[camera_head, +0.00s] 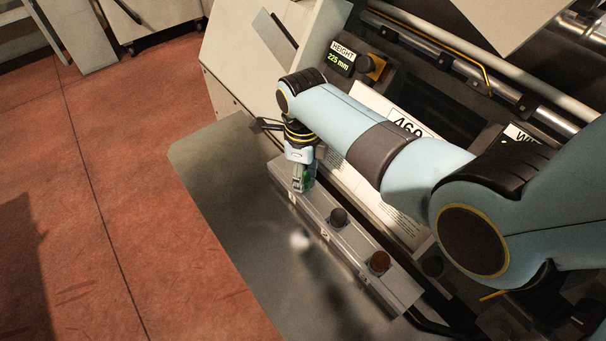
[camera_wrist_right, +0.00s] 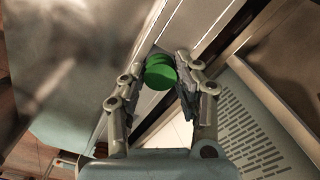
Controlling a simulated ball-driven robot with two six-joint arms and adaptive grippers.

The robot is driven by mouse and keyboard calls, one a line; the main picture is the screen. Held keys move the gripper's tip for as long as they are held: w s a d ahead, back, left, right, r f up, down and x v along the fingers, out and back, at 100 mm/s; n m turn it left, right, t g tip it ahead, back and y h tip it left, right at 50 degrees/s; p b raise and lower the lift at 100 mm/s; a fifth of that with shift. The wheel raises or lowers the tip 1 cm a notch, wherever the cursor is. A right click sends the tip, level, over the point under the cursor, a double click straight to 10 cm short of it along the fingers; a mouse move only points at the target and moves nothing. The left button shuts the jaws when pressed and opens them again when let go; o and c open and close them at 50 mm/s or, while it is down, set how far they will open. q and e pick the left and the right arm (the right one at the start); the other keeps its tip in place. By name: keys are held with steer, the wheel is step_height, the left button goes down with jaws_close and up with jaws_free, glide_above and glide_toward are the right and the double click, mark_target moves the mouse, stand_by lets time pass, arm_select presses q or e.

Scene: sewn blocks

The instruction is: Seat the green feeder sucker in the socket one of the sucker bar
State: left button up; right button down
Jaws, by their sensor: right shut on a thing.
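My right gripper (camera_head: 303,178) points down over the far left end of the sucker bar (camera_head: 352,254). It is shut on the green feeder sucker (camera_head: 308,183), and the sucker also shows between the fingers in the right wrist view (camera_wrist_right: 160,72). The sucker is at the bar's end by socket one, but the gripper hides the socket, so I cannot tell whether the sucker is in it or just above. A dark sucker (camera_head: 338,217) stands in the middle of the bar and a brown one (camera_head: 380,262) stands near its right end. My left gripper is not in view.
The bar lies on a grey metal table (camera_head: 225,165). Behind it stands the machine with a height display (camera_head: 342,57) and a white panel marked 460 (camera_head: 408,124). My right arm crosses above the panel. The table's left part is clear.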

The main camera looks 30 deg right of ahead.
steer(key=c, duration=0.9)
jaws_free()
steer(key=shift+c, duration=0.2)
step_height(320, 180, up, 12)
steer(key=p, duration=0.2)
steer(key=shift+r+p, duration=0.2)
steer(key=shift+p, duration=0.1)
